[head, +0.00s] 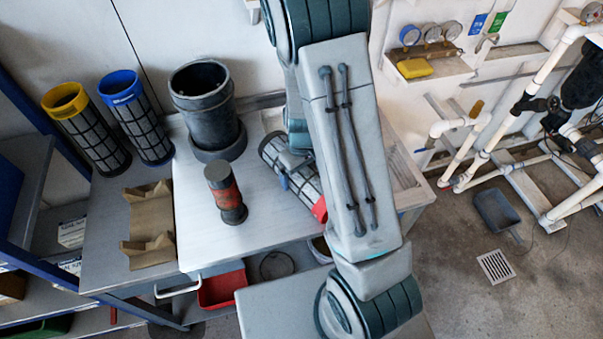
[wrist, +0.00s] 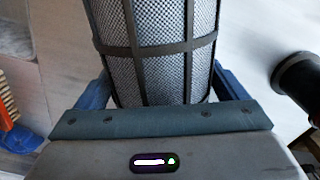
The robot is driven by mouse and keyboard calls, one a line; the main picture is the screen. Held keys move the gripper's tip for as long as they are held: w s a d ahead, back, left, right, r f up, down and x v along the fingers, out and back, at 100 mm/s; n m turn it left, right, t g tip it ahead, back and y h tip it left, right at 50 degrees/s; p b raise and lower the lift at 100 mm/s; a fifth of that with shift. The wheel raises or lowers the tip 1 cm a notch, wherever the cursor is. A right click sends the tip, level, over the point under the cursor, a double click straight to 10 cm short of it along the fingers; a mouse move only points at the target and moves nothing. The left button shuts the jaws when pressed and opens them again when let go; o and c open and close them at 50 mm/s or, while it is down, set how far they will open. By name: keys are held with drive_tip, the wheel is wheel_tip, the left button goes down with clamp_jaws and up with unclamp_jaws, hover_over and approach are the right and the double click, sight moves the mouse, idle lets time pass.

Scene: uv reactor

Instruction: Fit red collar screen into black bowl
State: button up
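The red collar screen (head: 299,181) is a grey mesh cylinder in a dark frame with a red collar at its lower right end. It lies slantwise over the white worktop, partly hidden by my arm; I cannot tell whether it touches the top. In the wrist view, its mesh (wrist: 160,75) fills the space between the blue fingers of my gripper (wrist: 160,95). My gripper (head: 291,171) appears shut across the screen's middle. The black bowl (head: 207,112), a dark upright cylinder with an open top, stands left of the screen, at the back of the worktop.
Yellow-collared (head: 84,130) and blue-collared (head: 137,119) screens stand at left, beside an empty brown cradle (head: 151,225). A dark cylinder with a red band (head: 226,193) stands between cradle and red collar screen. A brush (wrist: 10,115) shows at the wrist view's left.

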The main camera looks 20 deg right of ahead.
drive_tip(key=c, duration=0.4)
drive_tip(key=shift+r, duration=0.1)
drive_tip(key=shift+c, duration=0.2)
